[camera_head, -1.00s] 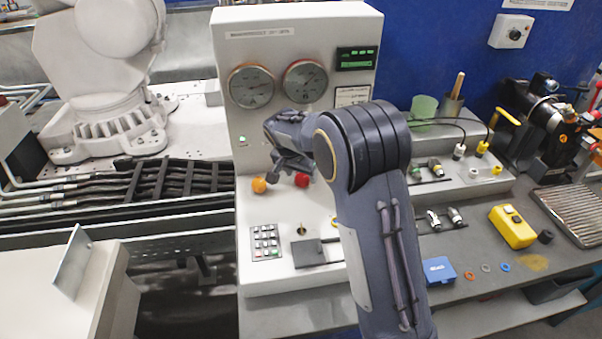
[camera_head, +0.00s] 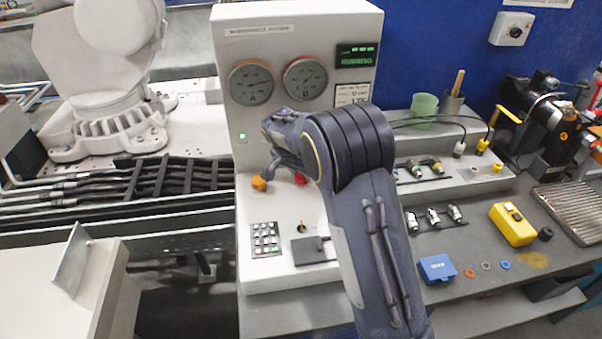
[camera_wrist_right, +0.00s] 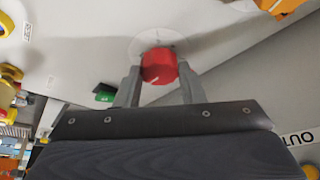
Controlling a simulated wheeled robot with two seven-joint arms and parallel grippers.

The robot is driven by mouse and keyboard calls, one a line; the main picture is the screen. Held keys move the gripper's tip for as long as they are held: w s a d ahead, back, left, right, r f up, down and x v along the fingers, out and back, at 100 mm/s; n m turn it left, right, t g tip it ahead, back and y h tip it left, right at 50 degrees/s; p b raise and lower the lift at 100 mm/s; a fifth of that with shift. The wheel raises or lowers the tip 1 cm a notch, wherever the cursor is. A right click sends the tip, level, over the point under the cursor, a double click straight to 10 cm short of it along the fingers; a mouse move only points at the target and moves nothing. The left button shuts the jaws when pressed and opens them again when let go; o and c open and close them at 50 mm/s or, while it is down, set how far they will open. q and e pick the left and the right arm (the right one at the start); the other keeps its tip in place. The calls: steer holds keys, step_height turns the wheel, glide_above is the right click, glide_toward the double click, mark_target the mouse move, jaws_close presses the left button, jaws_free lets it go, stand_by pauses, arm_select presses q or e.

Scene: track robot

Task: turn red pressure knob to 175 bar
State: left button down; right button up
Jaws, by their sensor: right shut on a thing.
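The red pressure knob (camera_wrist_right: 158,66) sits on a white round dial plate (camera_wrist_right: 157,42) on the panel in the right wrist view. My right gripper (camera_wrist_right: 160,78) is shut on the knob, one finger on each side; a pale mark line shows on its face. In the head view the red knob (camera_head: 300,179) is partly hidden by my right arm. Two round gauges (camera_head: 250,82) (camera_head: 305,78) face me on the panel above; their readings are too small to tell. My left gripper is not in view.
An orange knob (camera_head: 259,183) stands left of the red one. A keypad (camera_head: 265,238) lies on the console's lower face. A green-lit display (camera_head: 357,56) is at the panel's upper right. Fittings, a yellow box (camera_head: 512,224) and a blue box (camera_head: 437,268) lie on the bench at right.

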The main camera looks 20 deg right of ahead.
steer(key=o, duration=1)
steer(key=shift+b+v, duration=0.5)
steer(key=shift+v, duration=3.45)
